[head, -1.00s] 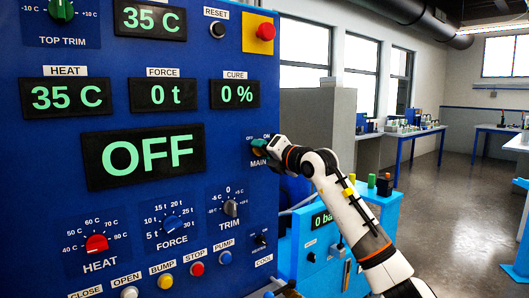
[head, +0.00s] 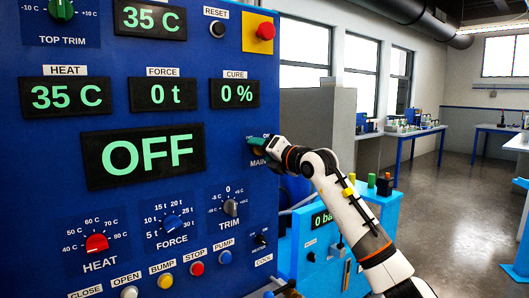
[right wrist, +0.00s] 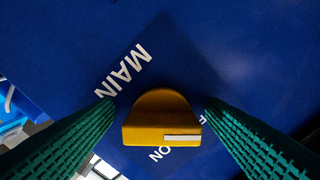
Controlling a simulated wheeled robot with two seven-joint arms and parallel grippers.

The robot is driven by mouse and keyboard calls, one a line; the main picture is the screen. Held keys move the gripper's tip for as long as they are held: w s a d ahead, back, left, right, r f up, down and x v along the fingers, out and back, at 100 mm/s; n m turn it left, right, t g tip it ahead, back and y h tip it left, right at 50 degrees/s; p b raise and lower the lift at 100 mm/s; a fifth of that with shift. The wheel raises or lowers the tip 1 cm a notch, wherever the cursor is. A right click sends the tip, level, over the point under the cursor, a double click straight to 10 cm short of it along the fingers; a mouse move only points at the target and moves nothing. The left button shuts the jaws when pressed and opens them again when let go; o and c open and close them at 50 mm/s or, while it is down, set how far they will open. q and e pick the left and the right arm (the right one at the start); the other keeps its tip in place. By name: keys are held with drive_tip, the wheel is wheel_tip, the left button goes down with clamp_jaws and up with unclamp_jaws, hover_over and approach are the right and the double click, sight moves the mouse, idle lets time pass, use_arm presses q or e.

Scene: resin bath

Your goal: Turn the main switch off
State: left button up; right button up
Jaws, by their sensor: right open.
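The main switch is a yellow knob (right wrist: 160,118) with a white bar on its face, on the blue panel. It shows in the right wrist view beside the white MAIN label (right wrist: 122,70), with an ON label (right wrist: 160,153) below it. A label at its right is partly hidden by a finger. My right gripper (head: 258,146) is open at the panel, with green ribbed fingers on either side of the knob and visible gaps to it. In the head view the gripper hides the knob. The large display (head: 147,155) reads OFF. My left gripper is not in view.
A red emergency button (head: 265,31) on yellow sits above the gripper. Below are the force knob (head: 172,222), trim knob (head: 230,207), stop button (head: 197,269) and a small cool switch (head: 261,239). A light blue unit (head: 330,262) stands right of the panel.

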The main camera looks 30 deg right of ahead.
drive_tip(key=s+d+b, duration=0.1)
drive_tip(key=s+b, duration=0.2)
drive_tip(key=s, duration=0.9)
drive_tip(key=shift+b, duration=0.4)
